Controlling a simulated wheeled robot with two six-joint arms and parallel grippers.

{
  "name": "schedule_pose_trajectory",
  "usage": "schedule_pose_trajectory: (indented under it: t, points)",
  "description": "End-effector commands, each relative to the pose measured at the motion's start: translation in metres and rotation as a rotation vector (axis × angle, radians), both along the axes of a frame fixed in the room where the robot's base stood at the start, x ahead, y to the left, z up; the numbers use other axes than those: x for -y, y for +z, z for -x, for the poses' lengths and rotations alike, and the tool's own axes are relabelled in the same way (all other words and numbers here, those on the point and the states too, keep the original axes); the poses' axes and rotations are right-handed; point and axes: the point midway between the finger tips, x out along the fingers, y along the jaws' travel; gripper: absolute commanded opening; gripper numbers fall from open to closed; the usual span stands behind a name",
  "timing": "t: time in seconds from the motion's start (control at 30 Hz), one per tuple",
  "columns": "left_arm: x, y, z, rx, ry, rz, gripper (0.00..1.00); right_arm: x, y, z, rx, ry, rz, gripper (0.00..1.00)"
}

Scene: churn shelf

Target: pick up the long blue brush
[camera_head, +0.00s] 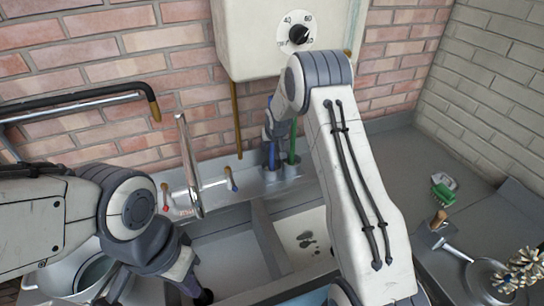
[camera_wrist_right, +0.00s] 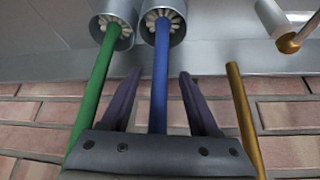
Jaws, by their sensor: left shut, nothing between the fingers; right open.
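The long blue brush (camera_head: 272,156) stands upright in a metal cup at the back of the sink, against the brick wall. In the right wrist view its blue handle (camera_wrist_right: 160,75) runs between the two fingers of my right gripper (camera_wrist_right: 159,95), with gaps on both sides. The fingers are open; its bristles sit inside the cup (camera_wrist_right: 163,24). In the head view my right gripper (camera_head: 274,132) is at the handle's upper part, partly hidden by my arm. My left gripper (camera_head: 203,297) is shut and empty, low over the sink's front left.
A green-handled brush (camera_head: 293,146) stands in the cup just right of the blue one; it also shows in the wrist view (camera_wrist_right: 91,100). A brass pipe (camera_head: 237,115) runs down nearby. A heater (camera_head: 262,40) hangs above. A tall metal tap (camera_head: 187,160) stands left.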

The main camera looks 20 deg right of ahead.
Motion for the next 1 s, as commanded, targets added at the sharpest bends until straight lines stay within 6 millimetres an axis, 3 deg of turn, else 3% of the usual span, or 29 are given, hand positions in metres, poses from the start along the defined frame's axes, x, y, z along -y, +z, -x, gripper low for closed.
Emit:
schedule_pose_trajectory:
  t: [0.9,0.93,1.0]
  points:
    - [0.0,-0.0067,-0.0001,0.0,0.0,0.0,0.0,-0.0003,-0.0046,0.0004,-0.001,0.0,0.0,0.62]
    - [0.0,-0.0067,0.0,0.0,0.0,0.0,0.0,-0.0003,-0.0046,0.0003,-0.001,0.0,0.0,0.58]
    - [0.0,-0.0067,-0.0001,0.0,0.0,0.0,0.0,-0.0003,-0.0046,0.0003,-0.001,0.0,0.0,0.31]
